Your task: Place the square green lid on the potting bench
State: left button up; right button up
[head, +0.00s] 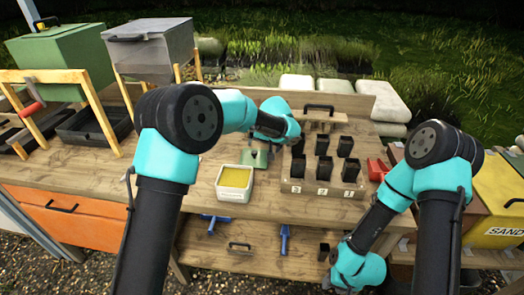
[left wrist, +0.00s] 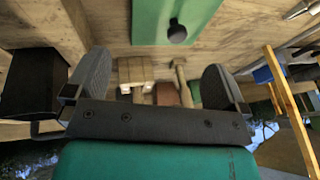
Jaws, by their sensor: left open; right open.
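The square green lid (head: 252,158) lies flat on the wooden potting bench (head: 205,200), just behind a white tub (head: 235,183) with yellow contents. In the left wrist view the green lid (left wrist: 160,20) shows its dark round knob, beyond my fingers and apart from them. My left gripper (head: 262,141) is open and empty above the bench by the lid, partly hidden by its own wrist. Its two fingers (left wrist: 155,85) are spread wide. My right gripper (head: 338,268) is low at the bench's front edge, away from the lid; its fingers are hard to make out.
A tray (head: 318,191) with several black pots stands right of the tub. A red scoop (head: 377,169) lies further right, by a yellow sand bin (head: 500,190). Green and grey hoppers (head: 60,55) stand on wooden frames at left. Bare bench lies left of the tub.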

pick_arm(q)
jog(key=shift+v, duration=2.4)
